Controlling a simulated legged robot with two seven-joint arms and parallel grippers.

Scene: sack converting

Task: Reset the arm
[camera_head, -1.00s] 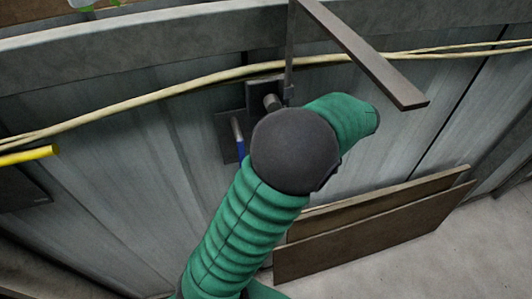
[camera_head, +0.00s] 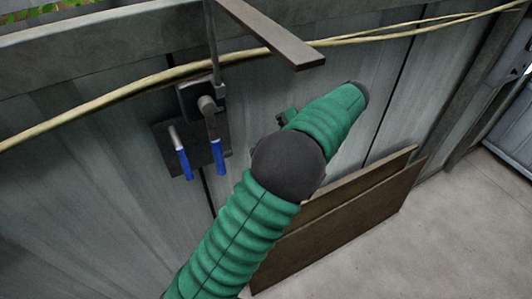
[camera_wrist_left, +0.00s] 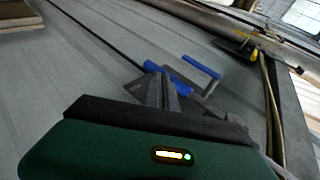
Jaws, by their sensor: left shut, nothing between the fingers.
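My left arm, green with a dark round elbow, crosses the middle of the head view. Its gripper is mostly hidden there; a small dark part shows beside the forearm. In the left wrist view my left gripper (camera_wrist_left: 167,82) is shut and empty, its fingers pointing towards the wall fittings. Two blue-gripped handles, one (camera_head: 184,163) on the left and one (camera_head: 218,155) on the right, sit on a dark plate (camera_head: 162,139) on the grey metal wall. In the head view the arm is right of them, apart in the picture. My right gripper is in neither view.
A dark metal bar (camera_head: 272,36) juts out above the arm. A pale cable (camera_head: 120,98) runs across the wall. Brown boards (camera_head: 345,225) lean against the wall on the right. Bare floor (camera_head: 460,225) lies beyond them. A yellow-handled fitting (camera_wrist_left: 236,47) shows in the left wrist view.

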